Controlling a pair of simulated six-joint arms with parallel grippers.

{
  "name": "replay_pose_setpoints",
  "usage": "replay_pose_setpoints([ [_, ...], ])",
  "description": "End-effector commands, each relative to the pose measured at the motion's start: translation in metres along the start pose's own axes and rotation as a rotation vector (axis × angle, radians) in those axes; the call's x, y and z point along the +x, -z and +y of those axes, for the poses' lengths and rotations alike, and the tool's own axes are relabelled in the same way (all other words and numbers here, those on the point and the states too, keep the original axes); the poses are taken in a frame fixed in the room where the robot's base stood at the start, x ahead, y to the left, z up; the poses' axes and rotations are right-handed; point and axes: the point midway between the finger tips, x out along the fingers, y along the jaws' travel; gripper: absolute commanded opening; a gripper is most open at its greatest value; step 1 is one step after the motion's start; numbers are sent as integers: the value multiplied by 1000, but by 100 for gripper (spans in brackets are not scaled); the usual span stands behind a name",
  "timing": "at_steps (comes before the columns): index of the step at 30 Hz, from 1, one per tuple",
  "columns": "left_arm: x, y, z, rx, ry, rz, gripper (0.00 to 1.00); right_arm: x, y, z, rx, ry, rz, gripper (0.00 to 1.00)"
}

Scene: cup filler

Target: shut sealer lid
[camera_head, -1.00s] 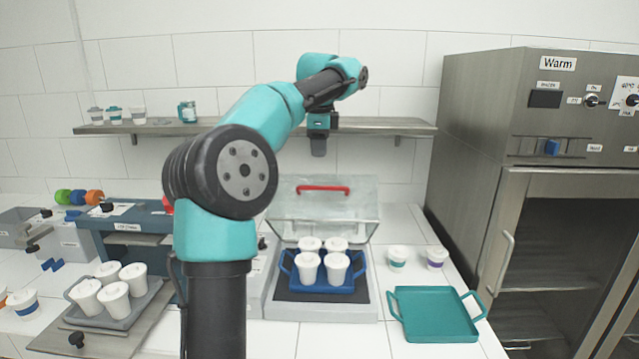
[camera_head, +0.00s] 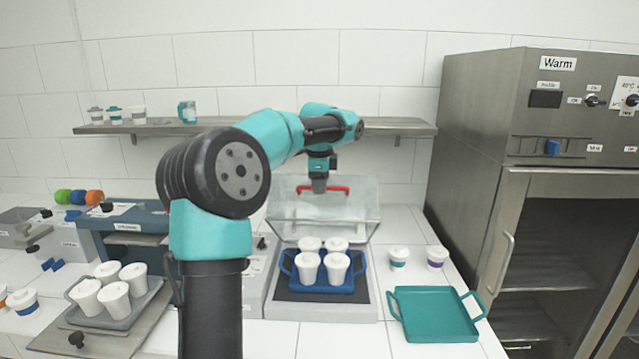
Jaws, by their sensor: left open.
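The sealer (camera_head: 322,311) stands on the counter with its clear lid (camera_head: 345,213) raised and tilted back. The lid has a red handle (camera_head: 340,190) along its upper part. A blue tray (camera_head: 320,289) with several white cups (camera_head: 336,267) sits on the sealer's dark bed. My left gripper (camera_head: 319,187) is open and points down. In the picture it overlaps the middle of the red handle; I cannot tell whether it touches it. My right gripper is not in view.
A wall shelf (camera_head: 230,129) runs behind my arm. An empty teal tray (camera_head: 435,318) and two lidded cups lie right of the sealer. A grey tray (camera_head: 125,313) with several cups is at the left. A steel warmer (camera_head: 480,130) stands at the right.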

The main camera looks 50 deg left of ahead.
Motion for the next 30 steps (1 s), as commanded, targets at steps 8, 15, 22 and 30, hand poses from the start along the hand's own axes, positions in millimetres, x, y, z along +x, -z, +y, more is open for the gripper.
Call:
replay_pose_setpoints([
  [8,0,0,0,0,0,0,22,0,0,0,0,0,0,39],
  [15,0,0,0,0,0,0,0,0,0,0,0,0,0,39],
  [22,0,0,0,0,0,0,0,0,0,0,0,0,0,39],
  [30,0,4,2,6,0,1,0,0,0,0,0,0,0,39],
])
